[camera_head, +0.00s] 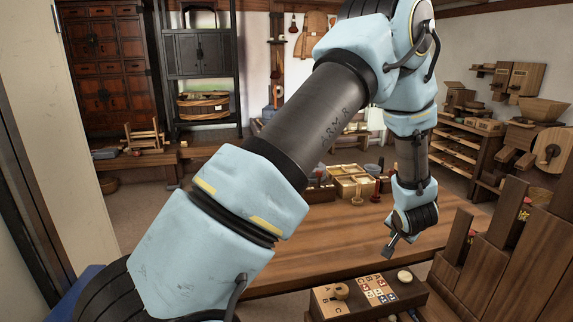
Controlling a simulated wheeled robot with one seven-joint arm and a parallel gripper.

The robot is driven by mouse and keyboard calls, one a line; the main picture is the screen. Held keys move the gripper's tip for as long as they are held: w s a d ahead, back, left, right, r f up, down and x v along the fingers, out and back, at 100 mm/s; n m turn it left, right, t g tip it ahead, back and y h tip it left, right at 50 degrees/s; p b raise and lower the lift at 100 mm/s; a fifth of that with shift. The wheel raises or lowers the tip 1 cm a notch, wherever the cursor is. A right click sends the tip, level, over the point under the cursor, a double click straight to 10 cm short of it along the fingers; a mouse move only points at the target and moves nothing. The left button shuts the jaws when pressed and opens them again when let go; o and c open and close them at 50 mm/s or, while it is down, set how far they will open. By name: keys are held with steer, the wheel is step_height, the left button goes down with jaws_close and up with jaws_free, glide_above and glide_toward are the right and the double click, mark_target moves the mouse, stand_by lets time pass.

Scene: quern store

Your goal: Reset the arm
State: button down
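My arm reaches from the bottom left up to the top right of the head camera view, bends there and hangs down to my gripper (391,246). The gripper is over the right part of the brown wooden table (318,245), close to its front edge. It is small and seen from the side, so the gap between its fingers does not show clearly. I see nothing held in it. My arm hides part of the table and of the room behind.
A wooden box (372,296) with letter tiles is below the gripper. Several small boxes (352,182) stand at the table's back. Tall stepped wooden panels (520,248) rise at right. Shelves (470,155) line the right wall; a dark cabinet (110,65) stands back left. The table's middle is clear.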

steer(key=a+r+n+g, duration=0.2)
steer(key=a+r, duration=0.3)
steer(key=a, duration=0.6)
steer(key=a+r+n+g, duration=0.1)
steer(key=a+r+n, duration=0.3)
steer(key=a, duration=0.6)
steer(key=s+a+r+n+g+y, duration=0.1)
steer(key=s+a+r, duration=0.1)
steer(key=s+a, duration=0.4)
steer(key=s+a+r+n+g+y, duration=0.1)
steer(key=s+a, duration=0.5)
steer(key=a, duration=0.7)
steer(key=shift+a+r+n+g+y, duration=0.2)
steer(key=shift+r+n+g+y, duration=0.1)
steer(key=shift+r+n+g, duration=0.35)
stand_by(0.5)
